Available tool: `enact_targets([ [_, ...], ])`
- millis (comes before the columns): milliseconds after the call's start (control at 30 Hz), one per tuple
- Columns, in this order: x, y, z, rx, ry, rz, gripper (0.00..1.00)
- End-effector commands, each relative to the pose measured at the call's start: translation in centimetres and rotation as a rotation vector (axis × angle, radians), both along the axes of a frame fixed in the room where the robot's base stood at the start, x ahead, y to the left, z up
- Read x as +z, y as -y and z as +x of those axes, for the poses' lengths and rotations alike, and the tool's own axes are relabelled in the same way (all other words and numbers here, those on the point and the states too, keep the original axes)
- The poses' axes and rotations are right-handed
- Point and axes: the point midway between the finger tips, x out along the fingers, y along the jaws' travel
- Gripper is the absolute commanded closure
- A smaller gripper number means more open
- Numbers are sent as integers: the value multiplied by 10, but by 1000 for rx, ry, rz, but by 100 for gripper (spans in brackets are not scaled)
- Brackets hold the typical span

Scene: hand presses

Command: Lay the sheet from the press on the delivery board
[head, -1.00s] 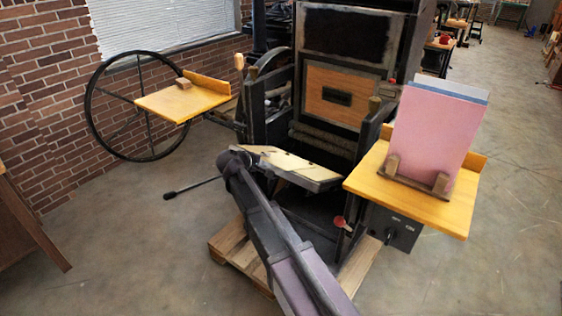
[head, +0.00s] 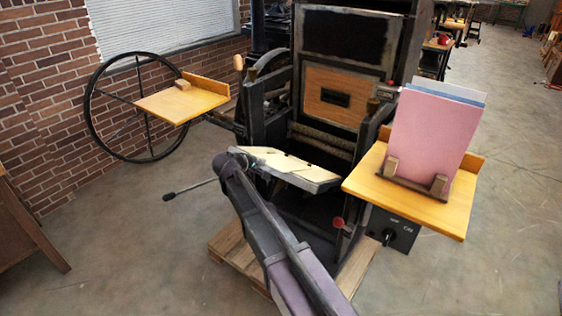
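A pale cream sheet (head: 285,163) lies on the tilted bed at the front of the dark press (head: 335,60). My arm reaches up from the bottom of the head view, and my gripper (head: 238,160) is at its far end, by the left end of the sheet. The fingers are mostly hidden by the arm, so I cannot tell whether they are open or touch the sheet. A yellow wooden board (head: 172,105) sticks out at the press's left and bears only a small wooden block. Another yellow board (head: 400,200) is at the right.
Pink sheets (head: 435,130) with a bluish one behind stand in a wooden holder on the right board. A big spoked flywheel (head: 87,105) stands behind the left board. A thin lever (head: 185,190) sticks out left of the arm. The floor (head: 130,240) at the left is clear.

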Motion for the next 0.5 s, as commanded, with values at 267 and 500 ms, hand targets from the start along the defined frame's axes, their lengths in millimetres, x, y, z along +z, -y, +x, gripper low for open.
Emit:
enact_targets([
  [267,6,-5,-7,-1,0,0,100],
  [500,9,-8,-11,-1,0,0,100],
])
